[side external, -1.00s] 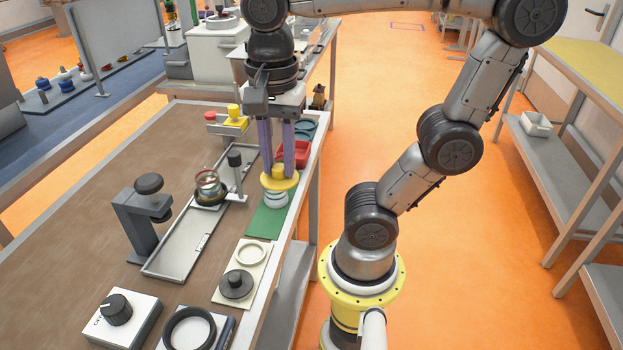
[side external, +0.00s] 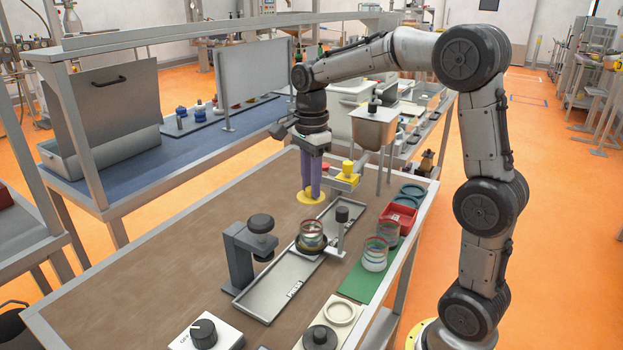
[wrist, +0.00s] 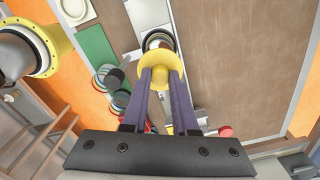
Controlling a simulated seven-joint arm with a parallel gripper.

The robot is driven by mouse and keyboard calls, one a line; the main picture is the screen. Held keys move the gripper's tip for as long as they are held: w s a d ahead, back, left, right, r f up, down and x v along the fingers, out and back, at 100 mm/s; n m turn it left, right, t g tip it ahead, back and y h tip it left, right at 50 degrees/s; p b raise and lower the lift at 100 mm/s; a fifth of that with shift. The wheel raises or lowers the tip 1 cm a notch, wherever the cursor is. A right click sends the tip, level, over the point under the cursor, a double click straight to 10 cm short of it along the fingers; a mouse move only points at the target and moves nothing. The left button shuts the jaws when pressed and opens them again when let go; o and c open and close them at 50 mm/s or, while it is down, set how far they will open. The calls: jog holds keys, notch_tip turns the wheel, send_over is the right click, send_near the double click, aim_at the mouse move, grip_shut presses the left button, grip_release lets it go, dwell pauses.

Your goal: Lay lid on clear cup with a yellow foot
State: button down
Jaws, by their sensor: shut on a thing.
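My gripper (side external: 311,187) is shut on the yellow disc-shaped lid (side external: 311,198), holding it by its middle above the bench. The lid also shows in the wrist view (wrist: 160,72), between the purple fingers. A clear cup (side external: 312,234) with coloured bands stands on a dark ring on the grey tray. In the wrist view this cup (wrist: 158,41) is partly hidden behind the lid. Two more clear cups stand at the green mat: a near one (side external: 375,254) and one behind it (side external: 388,231). I cannot tell which cup has a yellow foot.
The grey tray (side external: 262,300) lies along the bench with a dark-knobbed post (side external: 341,224) beside the cup. A grey stand with a black knob (side external: 240,258) is left of it. A red bin (side external: 400,217) and yellow blocks (side external: 346,178) are nearby. The brown bench's left side is clear.

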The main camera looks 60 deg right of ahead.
aim_at(311, 201)
jog(key=shift+f, duration=2.4)
jog(key=shift+f, duration=0.8)
dwell(0.5)
jog(key=shift+c, duration=0.2)
grip_release()
jog(key=shift+r, duration=0.1)
dwell(0.4)
jog(key=shift+r, duration=3.45)
